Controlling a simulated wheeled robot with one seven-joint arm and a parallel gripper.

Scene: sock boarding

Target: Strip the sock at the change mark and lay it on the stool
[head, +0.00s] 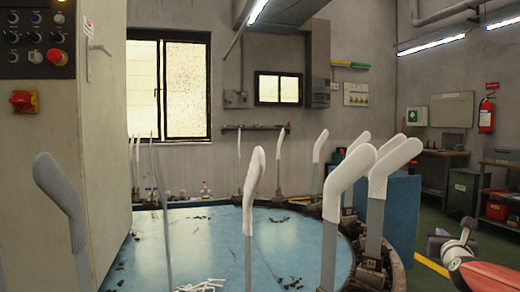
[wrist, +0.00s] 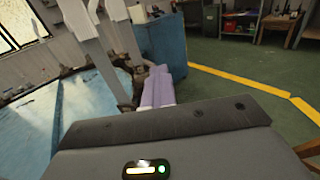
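Several upright foot-shaped boards stand around the turntable rim in the head view. White socks cover the near right boards (head: 347,182) and the middle one (head: 252,180). No change mark can be made out. My gripper (head: 440,243) is at the lower right, apart from the boards. In the wrist view its two pale lilac fingers (wrist: 157,88) lie side by side, with nothing visible between them. I cannot identify a stool; a brown piece (wrist: 309,149) shows at the right edge.
The blue turntable top (head: 190,250) carries dark scraps and white sticks (head: 200,285). A control cabinet (head: 90,130) stands at the left. A blue box (head: 402,205) is behind the right boards. Green floor with a yellow line (wrist: 235,80) is open to the right.

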